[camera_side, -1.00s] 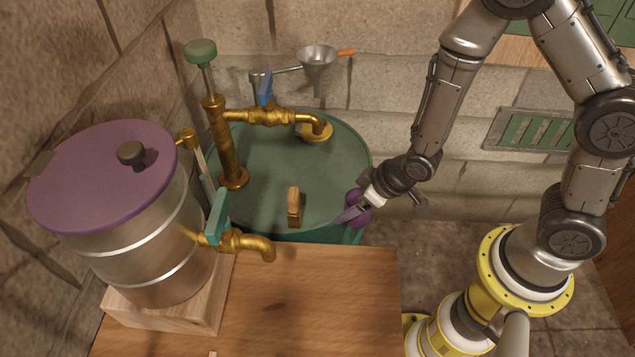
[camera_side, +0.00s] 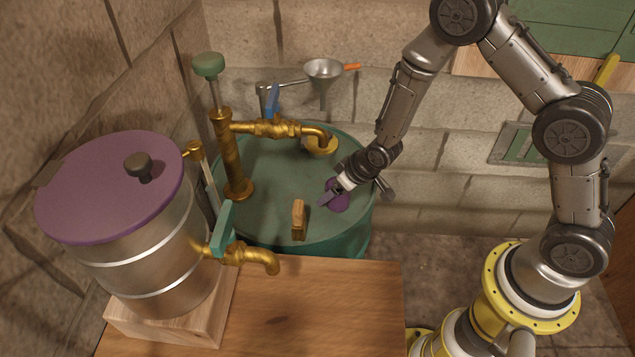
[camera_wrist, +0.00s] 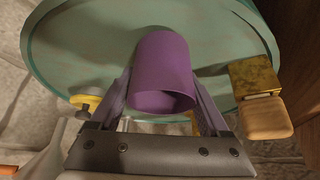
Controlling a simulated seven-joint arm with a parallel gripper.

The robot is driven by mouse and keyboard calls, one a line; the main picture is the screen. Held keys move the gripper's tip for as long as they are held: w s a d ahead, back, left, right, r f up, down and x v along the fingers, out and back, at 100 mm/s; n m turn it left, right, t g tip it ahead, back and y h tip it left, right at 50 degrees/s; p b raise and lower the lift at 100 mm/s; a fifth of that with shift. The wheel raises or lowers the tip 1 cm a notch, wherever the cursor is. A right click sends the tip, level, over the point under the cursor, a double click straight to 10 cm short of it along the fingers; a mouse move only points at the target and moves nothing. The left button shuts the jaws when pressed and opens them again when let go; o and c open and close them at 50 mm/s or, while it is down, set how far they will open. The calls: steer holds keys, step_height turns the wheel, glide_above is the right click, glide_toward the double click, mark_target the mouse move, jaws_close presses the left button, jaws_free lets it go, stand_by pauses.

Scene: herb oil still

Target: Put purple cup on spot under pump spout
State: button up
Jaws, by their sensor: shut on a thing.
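The purple cup (camera_side: 340,197) is between the two fingers of my gripper (camera_side: 333,196), in front of the right part of the green drum top (camera_side: 270,180). In the wrist view the cup (camera_wrist: 163,70) is held between both fingers (camera_wrist: 163,100), with its open mouth facing the camera. I cannot tell the cup's height above the drum.
A wooden-handled brass fitting (camera_side: 299,220) stands on the drum near the cup. A metal funnel (camera_side: 323,72) hangs behind the spout. A steel still with a purple lid (camera_side: 105,190) and a brass tap (camera_side: 250,255) stands at the left. The wooden table (camera_side: 310,300) is mostly clear.

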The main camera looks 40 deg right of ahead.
steer(key=w, duration=0.2)
steer(key=w+a, duration=0.1)
steer(key=w, duration=0.1)
steer(key=shift+w, duration=0.4)
steer(key=shift+f, duration=0.35)
steer(key=shift+f, duration=0.15)
steer(key=o, duration=1.2)
steer(key=shift+o, duration=0.2)
